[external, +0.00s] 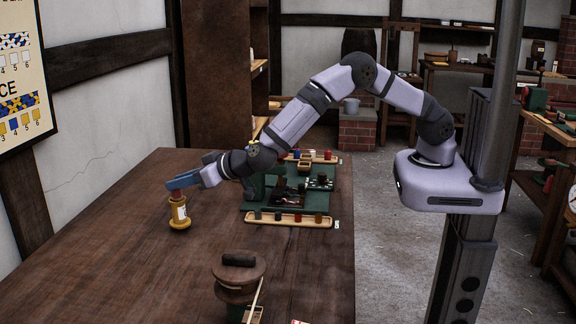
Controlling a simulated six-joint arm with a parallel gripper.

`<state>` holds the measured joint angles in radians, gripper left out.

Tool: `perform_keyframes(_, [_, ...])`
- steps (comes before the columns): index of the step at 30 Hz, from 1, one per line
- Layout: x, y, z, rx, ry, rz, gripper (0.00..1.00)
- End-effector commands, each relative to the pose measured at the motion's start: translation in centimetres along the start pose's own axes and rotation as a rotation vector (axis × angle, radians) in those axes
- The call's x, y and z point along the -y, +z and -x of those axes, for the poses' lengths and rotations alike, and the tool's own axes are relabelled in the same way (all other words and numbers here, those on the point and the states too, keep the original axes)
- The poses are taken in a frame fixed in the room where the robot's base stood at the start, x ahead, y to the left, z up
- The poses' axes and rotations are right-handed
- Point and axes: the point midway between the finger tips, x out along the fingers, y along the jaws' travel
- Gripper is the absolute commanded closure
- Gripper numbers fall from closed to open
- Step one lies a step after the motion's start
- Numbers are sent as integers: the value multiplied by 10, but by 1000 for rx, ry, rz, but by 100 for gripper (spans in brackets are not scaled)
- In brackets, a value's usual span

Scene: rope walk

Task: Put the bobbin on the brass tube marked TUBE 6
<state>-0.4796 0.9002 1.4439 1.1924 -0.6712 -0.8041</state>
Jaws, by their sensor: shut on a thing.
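A yellow spool-shaped bobbin (180,221) with a white label and a reddish-brown upper part is upright at the left side of the table. My gripper (180,184) reaches left over it, and its blue-grey fingers are shut on the bobbin's top. Its base looks very close to the tabletop; I cannot tell whether it touches. No brass tube marked TUBE 6 can be made out; markings at the green bench fixture are too small to read, and my arm hides part of it.
A green fixture (256,190) stands mid-table, with a wooden tray (262,217) of small coloured pieces before it and another tray (325,158) behind. A round wooden block (238,274) stands at the front. The tabletop (130,260) at front left is clear.

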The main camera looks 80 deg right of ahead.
Motion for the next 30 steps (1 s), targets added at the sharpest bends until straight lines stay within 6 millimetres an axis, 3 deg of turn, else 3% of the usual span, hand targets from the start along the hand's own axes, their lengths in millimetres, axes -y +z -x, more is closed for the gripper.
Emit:
perform_keyframes(9, [0,3,-1,0,0,0,98])
perform_keyframes(10, [0,3,-1,0,0,0,74])
perform_keyframes(12, [0,3,-1,0,0,0,58])
perform_keyframes(24, [0,-2,0,-1,0,-1,58])
perform_keyframes(30, [1,0,16,0,-1,0,58])
